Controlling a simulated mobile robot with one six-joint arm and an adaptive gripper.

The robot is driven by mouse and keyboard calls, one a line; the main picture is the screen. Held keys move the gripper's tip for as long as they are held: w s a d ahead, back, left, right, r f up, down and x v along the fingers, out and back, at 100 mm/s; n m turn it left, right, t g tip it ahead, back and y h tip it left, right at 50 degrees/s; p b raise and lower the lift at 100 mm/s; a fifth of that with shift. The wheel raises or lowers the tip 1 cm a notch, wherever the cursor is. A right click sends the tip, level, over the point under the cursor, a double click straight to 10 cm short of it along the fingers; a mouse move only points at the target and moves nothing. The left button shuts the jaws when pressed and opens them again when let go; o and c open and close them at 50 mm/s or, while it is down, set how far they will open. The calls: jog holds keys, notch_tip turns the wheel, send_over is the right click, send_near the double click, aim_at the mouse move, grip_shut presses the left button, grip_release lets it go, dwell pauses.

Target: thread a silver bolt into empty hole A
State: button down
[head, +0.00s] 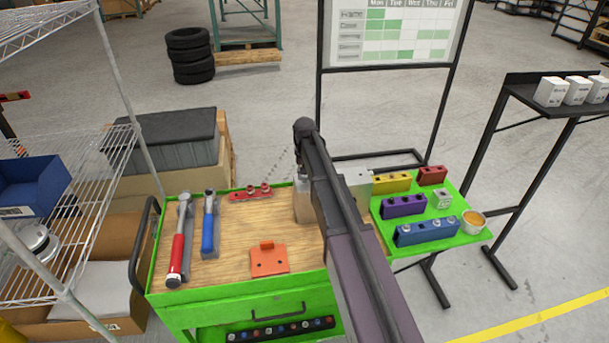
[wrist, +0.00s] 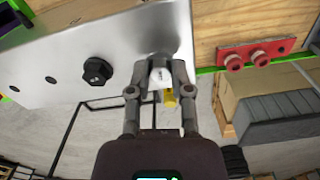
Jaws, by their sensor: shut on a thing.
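The chassis fixture is a silver metal plate (wrist: 65,45) in the wrist view. It has small dark holes at its left and a black bolt head (wrist: 97,70) in its face. In the head view, my arm hides most of the fixture (head: 303,202). My gripper (wrist: 160,72) is at the right part of the plate, shut on a small pale silver piece (wrist: 160,76), which looks like the silver bolt. The fingers hide its far end, so I cannot tell whether it is in a hole. No hole label is readable.
A yellow piece (wrist: 170,98) shows beside the fingers. The green cart (head: 160,262) holds a red-handled tool (head: 178,245), a blue-handled tool (head: 209,228), an orange bracket (head: 268,262) and a red block (head: 250,194). Purple (head: 404,206) and blue (head: 426,231) holders stand at right.

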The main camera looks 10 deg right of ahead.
jog(key=shift+s+d+f, duration=0.1)
jog(key=shift+s+f, duration=0.05)
jog(key=shift+s, duration=0.15)
jog(key=m, duration=0.7)
jog(key=shift+f, duration=0.1)
jog(key=m, duration=0.3)
jog(key=shift+m, duration=0.3)
jog(key=shift+f+m, duration=0.1)
jog(key=shift+m, duration=1.9)
